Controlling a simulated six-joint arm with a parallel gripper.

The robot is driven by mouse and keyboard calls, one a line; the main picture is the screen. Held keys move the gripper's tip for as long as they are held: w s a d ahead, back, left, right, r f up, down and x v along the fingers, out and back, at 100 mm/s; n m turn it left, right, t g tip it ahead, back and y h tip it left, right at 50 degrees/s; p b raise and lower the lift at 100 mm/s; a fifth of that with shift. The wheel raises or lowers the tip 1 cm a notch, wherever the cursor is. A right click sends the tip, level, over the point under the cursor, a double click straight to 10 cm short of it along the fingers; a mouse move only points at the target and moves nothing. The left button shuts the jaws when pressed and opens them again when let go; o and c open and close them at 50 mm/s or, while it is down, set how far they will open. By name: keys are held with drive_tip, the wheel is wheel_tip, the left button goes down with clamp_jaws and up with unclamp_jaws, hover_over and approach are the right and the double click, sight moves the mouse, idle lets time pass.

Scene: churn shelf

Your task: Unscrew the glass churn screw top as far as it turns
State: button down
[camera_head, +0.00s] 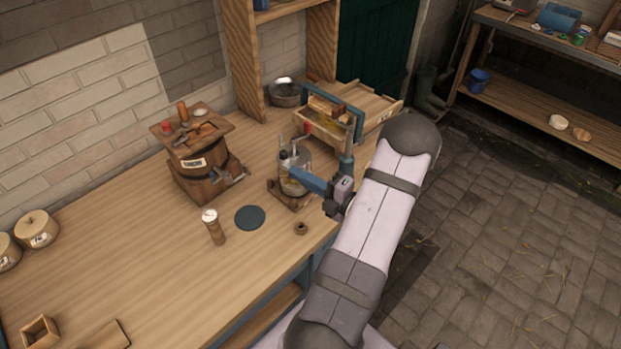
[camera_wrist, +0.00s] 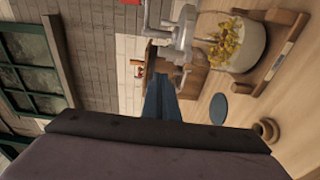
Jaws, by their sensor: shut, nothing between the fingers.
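The glass churn (camera_head: 291,187) stands on a small wooden base (camera_head: 290,203) near the table's right side. In the wrist view, which is turned sideways, its clear jar (camera_wrist: 243,47) holds yellow lumps. Its grey metal screw top (camera_wrist: 183,34) carries crank gear. My gripper (camera_head: 296,173) reaches in from the right beside the churn's top, its blue fingers partly covering the jar. In the wrist view the fingers of my gripper (camera_wrist: 161,77) are together and empty, close to the metal gear. Whether they touch it I cannot tell.
A wooden barrel churn (camera_head: 198,155) stands to the left. A cylinder with a dial (camera_head: 213,226), a dark round mat (camera_head: 250,218) and a small ring (camera_head: 300,228) lie in front. A wooden crate (camera_head: 325,139) is behind the churn.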

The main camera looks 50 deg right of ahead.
sight(309, 166)
drive_tip(key=shift+s+d+p, duration=0.25)
drive_tip(key=shift+d, duration=0.6)
drive_tip(key=shift+s+d+p, duration=0.25)
drive_tip(key=shift+d, duration=0.55)
drive_tip(key=shift+d+n+y, duration=0.35)
drive_tip(key=shift+n+y, duration=0.05)
drive_tip(key=shift+y, duration=0.1)
drive_tip(key=shift+s+d+n+y+b, duration=0.1)
drive_tip(key=shift+d+n+y+b, duration=0.3)
drive_tip(key=shift+y, duration=0.3)
drive_tip(key=w+d+n+g+y+b, duration=0.1)
drive_tip(key=w+d+b, duration=0.5)
drive_tip(key=d, duration=0.4)
drive_tip(key=shift+w+y+b, duration=0.2)
drive_tip(key=shift+y+b, duration=0.2)
drive_tip(key=shift+b, duration=0.4)
idle(0.6)
drive_tip(key=shift+w+r+n+y, duration=0.15)
drive_tip(key=shift+r+n+y, duration=0.05)
drive_tip(key=shift+n+y, duration=0.1)
idle(0.4)
